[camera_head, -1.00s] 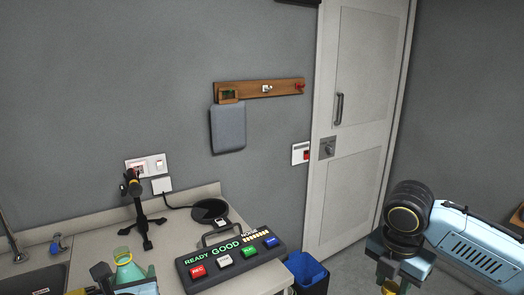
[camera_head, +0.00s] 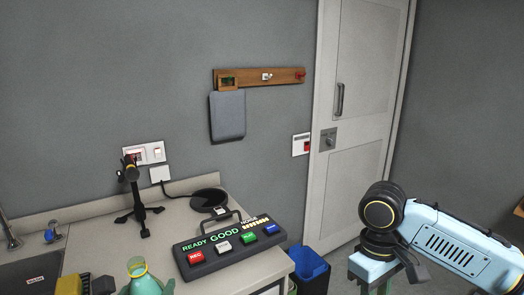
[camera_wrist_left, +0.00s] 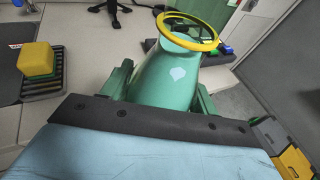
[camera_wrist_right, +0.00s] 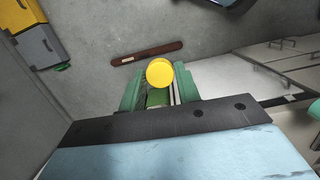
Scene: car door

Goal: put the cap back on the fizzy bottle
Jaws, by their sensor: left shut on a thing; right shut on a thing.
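My left gripper (camera_wrist_left: 163,88) is shut on the bottle, one green finger on each side. In the head view the bottle (camera_head: 146,284) is at the bottom left, cut off by the frame edge. The round yellow cap (camera_wrist_right: 159,72) is between the green fingers of my right gripper (camera_wrist_right: 159,88), which is shut on it. In the head view the right gripper is mostly cut off at the bottom right. The cap is well apart from the bottle.
A console with coloured buttons (camera_head: 230,245) and a black stand (camera_head: 139,205) are on the counter (camera_head: 180,215). A yellow block (camera_wrist_left: 38,58) lies on a dark rack at left. A blue bin (camera_head: 308,268) is beside the counter. Floor shows between the counter and my right arm.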

